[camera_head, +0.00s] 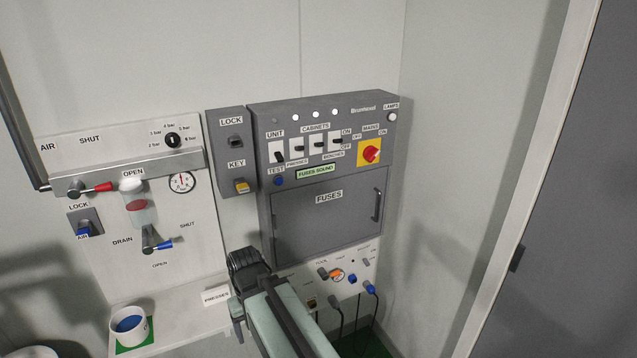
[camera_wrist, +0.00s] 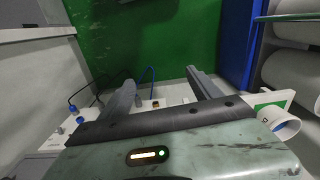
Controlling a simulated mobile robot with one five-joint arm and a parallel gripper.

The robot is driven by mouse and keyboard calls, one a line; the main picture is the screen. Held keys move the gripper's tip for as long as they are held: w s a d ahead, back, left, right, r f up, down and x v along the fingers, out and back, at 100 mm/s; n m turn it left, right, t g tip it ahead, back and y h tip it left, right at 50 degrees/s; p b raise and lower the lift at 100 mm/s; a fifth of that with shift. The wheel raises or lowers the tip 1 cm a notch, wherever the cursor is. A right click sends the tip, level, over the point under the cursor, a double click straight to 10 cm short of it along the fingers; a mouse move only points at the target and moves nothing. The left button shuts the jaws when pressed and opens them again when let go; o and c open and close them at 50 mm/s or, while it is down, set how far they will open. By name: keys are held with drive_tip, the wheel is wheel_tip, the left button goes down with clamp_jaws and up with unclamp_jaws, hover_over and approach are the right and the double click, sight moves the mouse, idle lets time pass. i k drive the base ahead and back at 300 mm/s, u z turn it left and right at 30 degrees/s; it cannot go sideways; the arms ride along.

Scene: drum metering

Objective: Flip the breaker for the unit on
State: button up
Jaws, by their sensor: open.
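The unit breaker (camera_head: 278,152) is a white plate with a small black lever, under the UNIT label at the left of the grey panel's top row. Its lever sits low in the plate. ON is printed at the upper right of the row and OFF at the lower right. My gripper shows in the wrist view (camera_wrist: 164,92), with its two fingers wide apart and nothing between them.
Three cabinet breakers (camera_head: 318,145) stand right of the unit breaker, then a red mains knob (camera_head: 371,154). A blue test button (camera_head: 279,181) is below. The lock box (camera_head: 232,150) adjoins on the left. Cables, plugs and a white cup (camera_head: 129,326) are lower down.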

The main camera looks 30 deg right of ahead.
sight(280, 157)
drive_tip(key=k, duration=0.5)
drive_tip(key=u, duration=1)
drive_tip(key=i, duration=0.7)
drive_tip(key=u, duration=0.05)
